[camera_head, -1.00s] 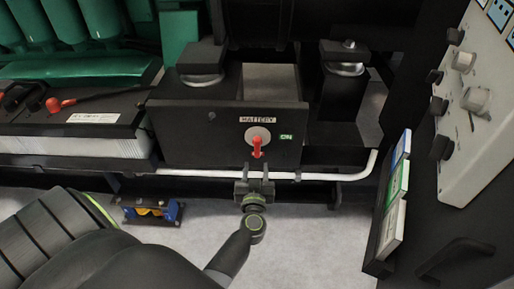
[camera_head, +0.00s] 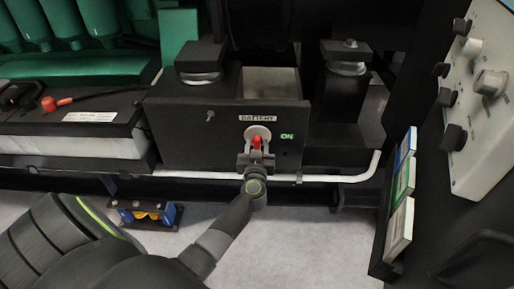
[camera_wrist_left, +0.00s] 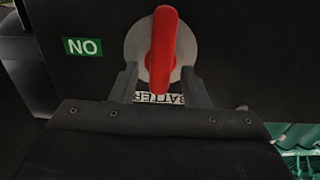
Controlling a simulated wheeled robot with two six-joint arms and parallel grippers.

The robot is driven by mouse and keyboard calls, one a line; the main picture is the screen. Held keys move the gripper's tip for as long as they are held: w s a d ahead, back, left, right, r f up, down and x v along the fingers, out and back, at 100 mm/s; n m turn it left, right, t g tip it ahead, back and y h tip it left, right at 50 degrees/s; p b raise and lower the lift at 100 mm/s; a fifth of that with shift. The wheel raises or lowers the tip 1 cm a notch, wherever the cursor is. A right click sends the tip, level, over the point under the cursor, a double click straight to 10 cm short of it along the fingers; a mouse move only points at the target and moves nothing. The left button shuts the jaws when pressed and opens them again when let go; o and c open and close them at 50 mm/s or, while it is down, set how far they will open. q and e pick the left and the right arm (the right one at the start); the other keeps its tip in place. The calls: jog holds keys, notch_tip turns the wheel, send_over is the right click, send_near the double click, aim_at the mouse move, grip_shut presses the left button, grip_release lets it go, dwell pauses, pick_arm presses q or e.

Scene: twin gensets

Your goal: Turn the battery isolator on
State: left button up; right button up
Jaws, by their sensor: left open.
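The battery isolator is a red handle (camera_head: 257,142) on a round grey plate (camera_head: 250,132), set in a black panel (camera_head: 180,135) under a "BATTERY" label. A green "ON" label (camera_head: 287,137) is to the right of the plate. In the left wrist view the handle (camera_wrist_left: 161,50) stands upright in the picture, away from the inverted "ON" label (camera_wrist_left: 82,47). My left gripper (camera_head: 257,157) is open, with one finger on each side of the handle's lower part; contact cannot be told. The right gripper is not in view.
A white pipe (camera_head: 330,179) runs below the panel. A battery (camera_head: 75,135) with a red-capped cable stands at the left. A grey control panel with knobs (camera_head: 480,100) and a rack of coloured cards (camera_head: 402,195) are at the right.

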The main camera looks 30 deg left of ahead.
pick_arm(q)
jog(key=shift+c, duration=0.4)
grip_shut()
